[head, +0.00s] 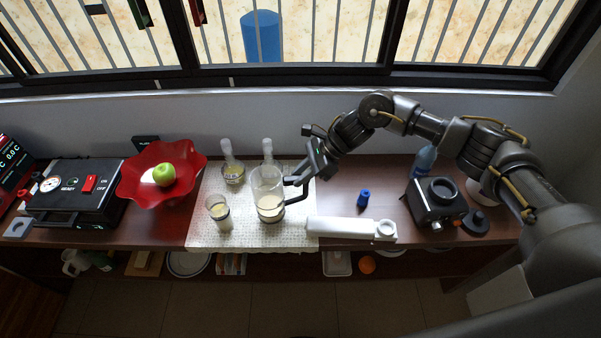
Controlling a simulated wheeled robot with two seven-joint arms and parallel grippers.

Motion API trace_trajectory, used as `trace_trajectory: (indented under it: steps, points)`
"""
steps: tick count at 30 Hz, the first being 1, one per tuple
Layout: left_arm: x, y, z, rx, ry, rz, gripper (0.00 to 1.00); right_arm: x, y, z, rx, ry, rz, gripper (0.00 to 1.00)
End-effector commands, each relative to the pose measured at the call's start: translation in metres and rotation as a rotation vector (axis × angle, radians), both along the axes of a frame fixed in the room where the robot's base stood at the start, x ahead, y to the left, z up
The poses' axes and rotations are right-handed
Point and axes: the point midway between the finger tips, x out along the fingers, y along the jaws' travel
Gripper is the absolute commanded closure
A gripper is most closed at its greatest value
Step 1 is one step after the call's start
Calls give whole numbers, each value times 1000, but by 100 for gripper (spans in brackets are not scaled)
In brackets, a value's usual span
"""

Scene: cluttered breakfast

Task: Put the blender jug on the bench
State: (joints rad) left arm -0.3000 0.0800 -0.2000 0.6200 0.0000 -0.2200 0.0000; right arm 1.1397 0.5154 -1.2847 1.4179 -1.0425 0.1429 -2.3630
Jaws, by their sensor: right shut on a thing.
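The blender jug (267,187) is a clear jug with pale liquid low inside it. It is upright at the right part of the light patterned mat (205,236) on the dark wooden bench (150,227). My right gripper (298,183) reaches in from the right and is shut on the jug at its right side, by the handle. I cannot tell whether the jug's base touches the mat. My left gripper is not in view.
A glass (219,211) stands left of the jug, with clear flasks (233,170) behind. A white long-handled device (340,228), blue bottle cap (363,198) and black grinder (436,204) are to the right. A red bowl (135,184) with a green apple (164,174) is left.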

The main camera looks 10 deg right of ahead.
Motion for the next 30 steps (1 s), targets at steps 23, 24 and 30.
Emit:
trace_trajectory:
  steps: [23, 24, 30]
  points:
    - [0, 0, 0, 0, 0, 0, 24, 0, 0, -7, 1, 0, 0, 53]
    - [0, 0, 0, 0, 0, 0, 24, -1, 0, -8, -2, 3, 0, 48]
    - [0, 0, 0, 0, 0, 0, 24, 0, 0, -8, -1, 1, 0, 28]
